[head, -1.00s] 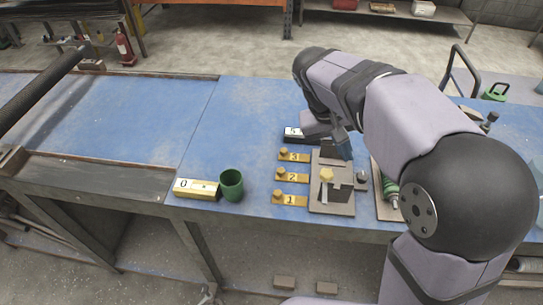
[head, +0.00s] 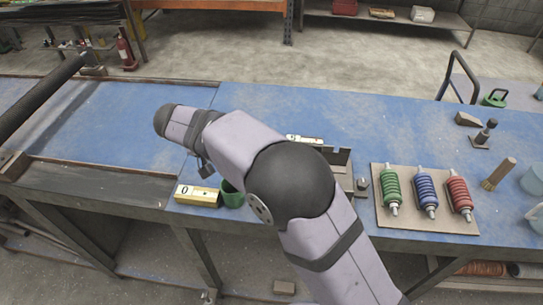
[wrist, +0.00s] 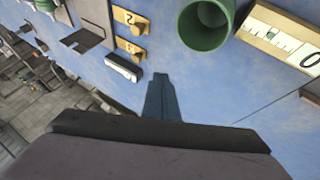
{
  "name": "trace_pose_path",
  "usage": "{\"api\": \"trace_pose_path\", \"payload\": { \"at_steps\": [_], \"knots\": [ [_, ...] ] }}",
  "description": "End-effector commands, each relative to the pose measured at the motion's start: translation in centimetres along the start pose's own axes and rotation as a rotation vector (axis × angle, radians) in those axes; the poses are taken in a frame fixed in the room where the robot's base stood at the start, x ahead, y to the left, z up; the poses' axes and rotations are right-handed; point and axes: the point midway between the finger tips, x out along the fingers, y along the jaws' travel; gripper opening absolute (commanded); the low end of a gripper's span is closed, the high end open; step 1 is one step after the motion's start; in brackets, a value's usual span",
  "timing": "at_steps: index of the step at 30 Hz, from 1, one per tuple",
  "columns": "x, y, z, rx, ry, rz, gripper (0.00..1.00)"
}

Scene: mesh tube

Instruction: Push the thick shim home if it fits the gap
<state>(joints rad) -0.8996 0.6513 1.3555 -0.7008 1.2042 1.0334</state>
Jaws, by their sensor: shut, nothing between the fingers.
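Yellow numbered shims show in the wrist view: one marked 2 (wrist: 131,19) and another below it (wrist: 126,44), each with a knob. I cannot tell from here which shim is thick. The grey fixture plate (wrist: 95,12) with its dark upright bracket (wrist: 84,38) is at the upper left there. In the head view my arm hides the shims and most of the fixture; its bracket (head: 338,155) shows beside the arm. My gripper (wrist: 158,80) is shut and empty over bare blue bench, apart from the shims. In the head view it (head: 207,172) is above the yellow block.
A green cup (wrist: 205,25) and a yellow block marked 0 (wrist: 262,32) stand near my gripper. A white-topped block (wrist: 122,68) lies beside the shims. A board with three coil springs (head: 440,221) lies right of the fixture. The bench's left part is clear.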

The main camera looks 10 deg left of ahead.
Motion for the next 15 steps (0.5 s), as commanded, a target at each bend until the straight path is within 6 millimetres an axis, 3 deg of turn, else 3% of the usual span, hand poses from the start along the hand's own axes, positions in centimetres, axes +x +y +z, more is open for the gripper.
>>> {"api": "trace_pose_path", "payload": {
  "at_steps": [15],
  "knots": [
    [8.6, 0.3, 0.1, -0.003, -0.006, 0.003, 0.00]
  ]
}}
